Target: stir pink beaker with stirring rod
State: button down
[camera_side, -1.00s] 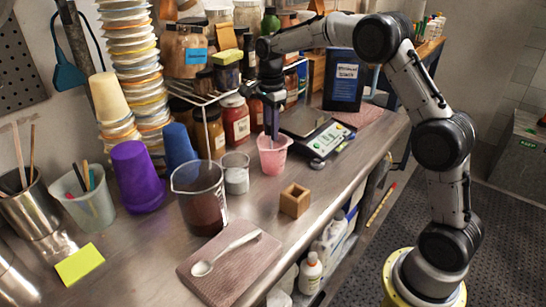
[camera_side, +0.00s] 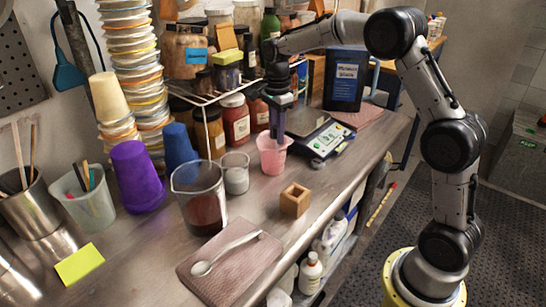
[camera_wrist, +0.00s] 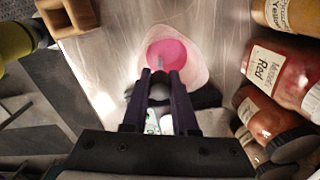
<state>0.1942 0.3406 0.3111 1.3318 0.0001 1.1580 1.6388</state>
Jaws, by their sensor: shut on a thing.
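The pink beaker (camera_side: 271,157) stands on the metal bench, left of the scale in the side view. In the wrist view it is a pale cup with bright pink liquid (camera_wrist: 167,52). My gripper (camera_side: 281,138) is right above the beaker, pointing down, its fingertips near the rim. In the wrist view my gripper (camera_wrist: 160,78) is shut on the stirring rod (camera_wrist: 165,122), seen between the fingers. The rod's lower end is hard to see; it seems to reach over or into the pink liquid.
A scale (camera_side: 318,138) stands close on the right. A small beaker of grey-white stuff (camera_side: 236,175) and a large beaker of dark red liquid (camera_side: 203,205) stand to the left. A wooden block with a hole (camera_side: 295,200) is in front. Labelled jars (camera_side: 234,120) crowd behind.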

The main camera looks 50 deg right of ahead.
jog(key=shift+d, duration=0.25)
jog(key=shift+a, duration=0.6)
jog(key=shift+d, duration=0.6)
jog(key=shift+a, duration=0.7)
jog(key=shift+d, duration=0.7)
jog(key=shift+w+a, duration=0.35)
jog(key=shift+w, duration=0.25)
dwell(0.6)
